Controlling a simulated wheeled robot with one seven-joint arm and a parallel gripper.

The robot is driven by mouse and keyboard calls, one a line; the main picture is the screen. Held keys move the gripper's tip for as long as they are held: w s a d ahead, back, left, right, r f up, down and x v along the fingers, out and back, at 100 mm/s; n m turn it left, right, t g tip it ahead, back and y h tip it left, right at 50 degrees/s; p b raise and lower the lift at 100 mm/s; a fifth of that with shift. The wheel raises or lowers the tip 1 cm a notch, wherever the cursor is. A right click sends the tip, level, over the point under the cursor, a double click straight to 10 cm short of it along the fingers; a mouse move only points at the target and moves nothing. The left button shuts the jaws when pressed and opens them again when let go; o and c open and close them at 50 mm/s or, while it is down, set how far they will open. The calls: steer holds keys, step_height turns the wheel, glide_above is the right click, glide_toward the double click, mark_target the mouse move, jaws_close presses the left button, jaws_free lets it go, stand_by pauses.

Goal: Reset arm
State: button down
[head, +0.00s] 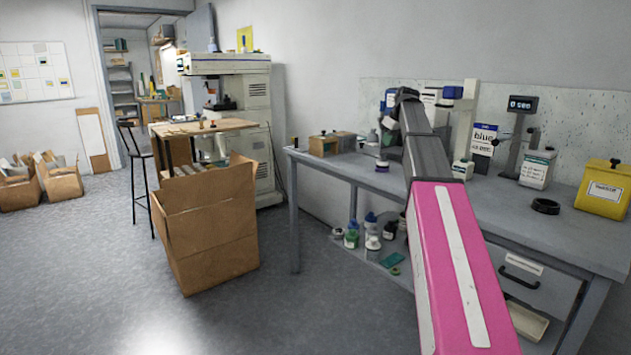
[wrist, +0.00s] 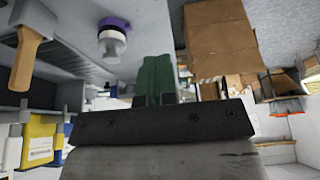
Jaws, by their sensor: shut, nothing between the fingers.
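My arm, with a pink link and a grey link, reaches out over the grey workbench (head: 395,178) in the head view. Its dark far end is above the back left part of the bench, and the fingers cannot be made out there. In the wrist view my gripper (wrist: 157,75) shows two green fingers pressed together. They are shut with nothing between them. A white jar with a purple band (wrist: 112,40) stands apart from the fingers, to their left in the wrist view.
The bench holds a yellow box (head: 603,190), a black ring (head: 545,206), a white container (head: 537,169) and a display stand (head: 520,135). Bottles stand on the lower shelf. A cardboard box (head: 208,228) and a stool (head: 140,170) stand left. Floor at front left is clear.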

steer(key=s+a+f+m+g, duration=0.15)
steer(key=s+f, duration=0.25)
steer(key=f, duration=0.5)
steer(key=s+a+f+m+h, duration=0.15)
steer(key=s+f, duration=0.25)
steer(key=f, duration=0.6)
steer(key=s+a+f+m, duration=0.1)
steer(key=s+a+f, duration=0.1)
steer(key=s+f, duration=0.5)
steer(key=s+a+f+m+g+h, duration=0.1)
steer(key=s+a+f+m+g, duration=0.1)
steer(key=s+f, duration=1.8)
step_height(320, 180, down, 2)
steer(key=shift+s+a+f+m, duration=0.15)
steer(key=shift+a+m, duration=0.55)
steer(key=shift+a, duration=0.15)
